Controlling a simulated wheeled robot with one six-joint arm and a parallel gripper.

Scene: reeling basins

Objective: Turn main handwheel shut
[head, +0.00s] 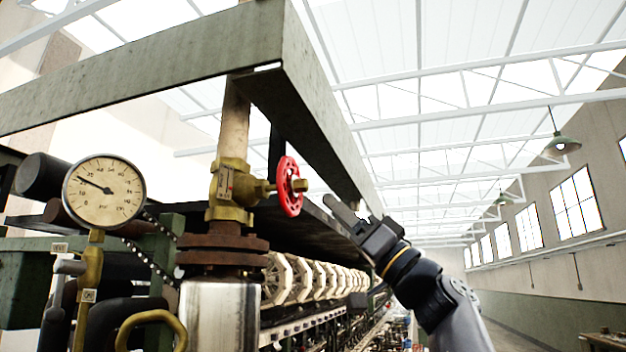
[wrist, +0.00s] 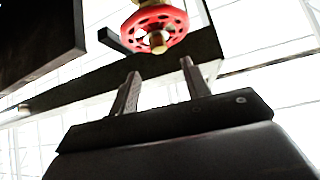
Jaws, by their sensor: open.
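The red main handwheel (head: 290,187) sits on the right side of a brass valve (head: 232,188) in the head view, with its rim edge-on to me. My gripper (head: 345,214) is to the right of the wheel and a little lower, apart from it. In the wrist view the red handwheel (wrist: 155,28) shows its spokes and brass hub at the top, beyond the fingers. My gripper (wrist: 160,82) is open there, its two fingers apart with nothing between them. The wheel's far side is hidden.
A green-grey beam frame (head: 315,100) runs above and behind the wheel. A round pressure gauge (head: 104,191) stands at left, with a small brass valve (head: 88,280) below it. A rusty flange (head: 222,250) sits under the main valve. Open air lies right of the wheel.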

